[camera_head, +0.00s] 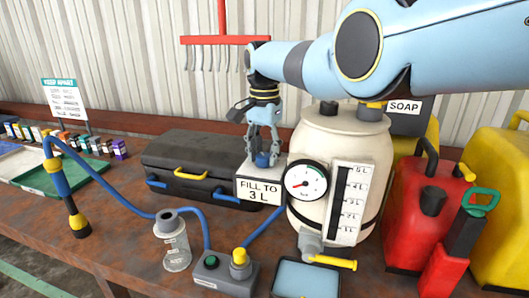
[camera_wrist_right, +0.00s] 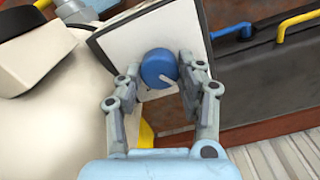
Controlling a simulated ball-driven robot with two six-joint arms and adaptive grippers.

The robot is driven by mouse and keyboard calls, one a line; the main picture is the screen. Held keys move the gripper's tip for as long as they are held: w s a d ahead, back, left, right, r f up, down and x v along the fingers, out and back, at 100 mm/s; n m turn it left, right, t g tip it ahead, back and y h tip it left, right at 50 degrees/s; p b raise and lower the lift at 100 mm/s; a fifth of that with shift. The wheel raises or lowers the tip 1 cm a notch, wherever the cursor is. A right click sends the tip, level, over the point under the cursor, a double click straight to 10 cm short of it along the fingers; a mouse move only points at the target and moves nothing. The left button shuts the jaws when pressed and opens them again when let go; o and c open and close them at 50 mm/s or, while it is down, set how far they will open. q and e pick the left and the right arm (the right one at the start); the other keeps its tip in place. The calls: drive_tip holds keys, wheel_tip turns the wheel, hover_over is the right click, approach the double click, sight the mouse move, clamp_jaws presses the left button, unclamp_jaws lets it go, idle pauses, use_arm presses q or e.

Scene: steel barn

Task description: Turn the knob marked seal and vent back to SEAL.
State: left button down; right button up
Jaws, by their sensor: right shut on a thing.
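The blue round knob (camera_head: 262,160) sits on top of a pale box behind the sign "FILL TO 3 L". In the right wrist view the knob (camera_wrist_right: 158,68) has a white pointer line that runs toward its lower right edge. My right gripper (camera_head: 264,152) comes down on the knob from above; in the wrist view its two fingers (camera_wrist_right: 157,80) are shut on the knob's sides. The seal and vent markings cannot be read in either view. My left gripper is not in view.
A cream tank (camera_head: 341,150) with a gauge (camera_head: 306,181) stands just right of the knob. A black case (camera_head: 195,160) lies to the left. A blue hose (camera_head: 130,206) crosses the bench in front.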

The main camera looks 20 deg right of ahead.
sight(264, 155)
drive_tip(key=o, duration=1.1)
drive_tip(key=shift+o, duration=0.2)
drive_tip(key=shift+r, duration=0.1)
wheel_tip(264, 155, up, 12)
